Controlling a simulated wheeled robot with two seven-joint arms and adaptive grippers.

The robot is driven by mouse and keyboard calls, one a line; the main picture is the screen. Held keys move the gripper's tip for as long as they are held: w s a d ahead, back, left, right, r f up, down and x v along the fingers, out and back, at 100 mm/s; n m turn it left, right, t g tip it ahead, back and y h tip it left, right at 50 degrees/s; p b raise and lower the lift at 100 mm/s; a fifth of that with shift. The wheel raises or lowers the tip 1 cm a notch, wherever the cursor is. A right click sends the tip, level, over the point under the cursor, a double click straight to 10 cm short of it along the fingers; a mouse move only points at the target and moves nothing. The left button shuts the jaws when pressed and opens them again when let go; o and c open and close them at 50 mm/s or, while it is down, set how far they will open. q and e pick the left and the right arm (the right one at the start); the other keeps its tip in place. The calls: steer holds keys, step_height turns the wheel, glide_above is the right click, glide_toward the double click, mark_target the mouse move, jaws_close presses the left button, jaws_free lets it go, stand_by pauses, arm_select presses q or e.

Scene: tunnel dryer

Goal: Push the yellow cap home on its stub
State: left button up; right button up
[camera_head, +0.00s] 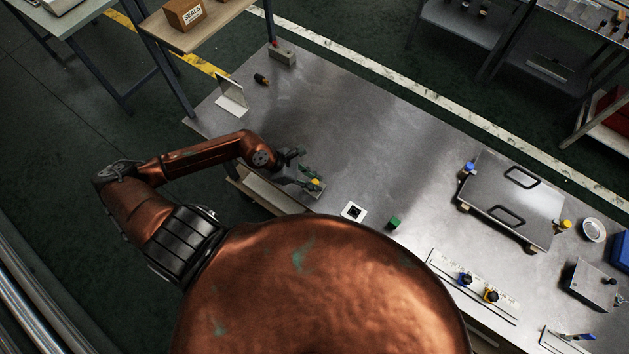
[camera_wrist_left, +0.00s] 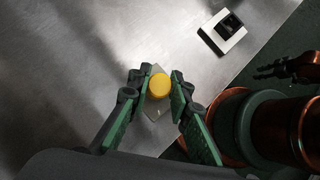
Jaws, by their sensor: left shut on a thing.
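The yellow cap (camera_head: 316,183) is small and round. In the left wrist view the yellow cap (camera_wrist_left: 159,87) sits between the green-padded fingers of my left gripper (camera_wrist_left: 156,80). In the head view my left gripper (camera_head: 309,182) is low over the near edge of the metal bench, shut on the cap. A small pale plate (camera_wrist_left: 157,107) shows under the cap. The stub is hidden, so I cannot tell how the cap sits on it. My right gripper (camera_wrist_left: 270,71) shows dark and small at the right of the left wrist view; its jaws are unclear.
A white square piece with a dark centre (camera_head: 354,212) and a green block (camera_head: 394,222) lie right of the gripper. A handled metal plate (camera_head: 512,200) stands further right, with blue (camera_head: 469,167) and yellow (camera_head: 565,224) pieces nearby. The bench's middle (camera_head: 350,120) is clear.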

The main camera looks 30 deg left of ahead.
arm_select(q)
steer(key=shift+f, duration=0.25)
steer(key=o, duration=1)
steer(key=shift+r, duration=0.1)
steer(key=shift+s+a+r, duration=0.1)
steer(key=shift+a+r, duration=0.05)
steer(key=shift+a, duration=0.05)
steer(key=v, duration=1.1)
steer(key=shift+a+r, duration=0.1)
steer(key=shift+r, duration=0.15)
